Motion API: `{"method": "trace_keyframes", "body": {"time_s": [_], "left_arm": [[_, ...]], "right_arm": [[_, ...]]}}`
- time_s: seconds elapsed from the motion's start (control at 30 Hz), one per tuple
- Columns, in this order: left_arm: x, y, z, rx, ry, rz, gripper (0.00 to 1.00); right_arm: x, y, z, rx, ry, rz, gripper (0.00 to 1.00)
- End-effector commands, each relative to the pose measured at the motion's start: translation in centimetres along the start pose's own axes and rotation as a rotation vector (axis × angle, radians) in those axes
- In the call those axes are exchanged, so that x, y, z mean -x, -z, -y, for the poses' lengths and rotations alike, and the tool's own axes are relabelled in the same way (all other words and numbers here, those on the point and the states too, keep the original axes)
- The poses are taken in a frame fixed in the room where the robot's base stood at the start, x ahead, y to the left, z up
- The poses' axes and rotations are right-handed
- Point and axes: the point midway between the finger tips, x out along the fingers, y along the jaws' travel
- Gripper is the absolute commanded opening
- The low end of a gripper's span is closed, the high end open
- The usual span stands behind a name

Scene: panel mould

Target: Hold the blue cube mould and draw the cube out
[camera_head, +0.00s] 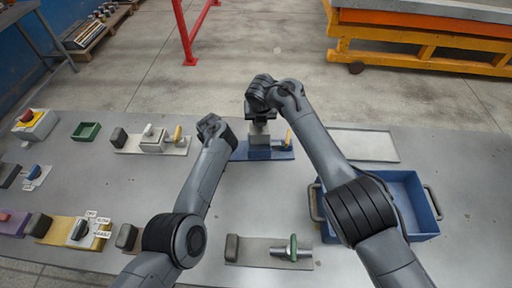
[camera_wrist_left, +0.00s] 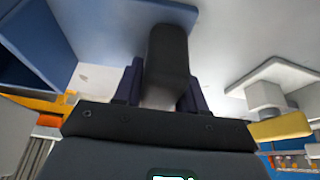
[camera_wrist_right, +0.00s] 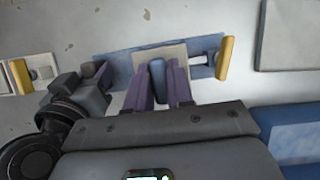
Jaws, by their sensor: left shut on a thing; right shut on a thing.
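The blue mould (camera_head: 240,155) lies on the table's middle as a flat blue base, also in the right wrist view (camera_wrist_right: 120,68). A pale grey cube (camera_wrist_right: 178,53) is over its middle, below my right gripper (camera_head: 260,119). That gripper is shut on the blue knob (camera_wrist_right: 157,78) on top. In the head view the pale part shows above a darker box; how deep it sits is unclear. A yellow handle (camera_wrist_right: 225,58) is at the mould's right end. My left gripper (camera_wrist_left: 165,90) is shut on a dark grey upright block (camera_wrist_left: 168,50) at the mould's left end, mostly hidden in the head view.
A similar pale mould (camera_head: 125,140) stands to the left. A blue tray (camera_head: 405,185) is at the right, partly behind my right arm. A flat pale plate (camera_head: 362,146) lies right of the mould. A grey fixture with a green ring (camera_head: 262,250) lies in front.

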Motion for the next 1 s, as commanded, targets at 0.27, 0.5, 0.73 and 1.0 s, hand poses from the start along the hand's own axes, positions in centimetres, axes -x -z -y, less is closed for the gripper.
{"method": "trace_keyframes", "body": {"time_s": [0.27,0.5,0.73,1.0], "left_arm": [[0.0,-0.1,0.0,0.000,0.000,0.001,0.00],[0.0,0.0,0.0,0.000,0.000,0.001,0.00],[0.0,0.0,0.0,0.000,0.000,0.001,0.54],[0.0,0.0,0.0,0.000,0.000,0.001,0.70]], "right_arm": [[1.8,-0.8,0.0,-0.001,-0.001,0.003,0.00],[2.4,-1.0,0.0,-0.001,-0.001,0.002,0.00],[2.4,-1.0,0.0,-0.001,0.000,0.002,0.00],[2.4,-1.0,0.0,-0.001,0.000,0.002,0.00]]}}
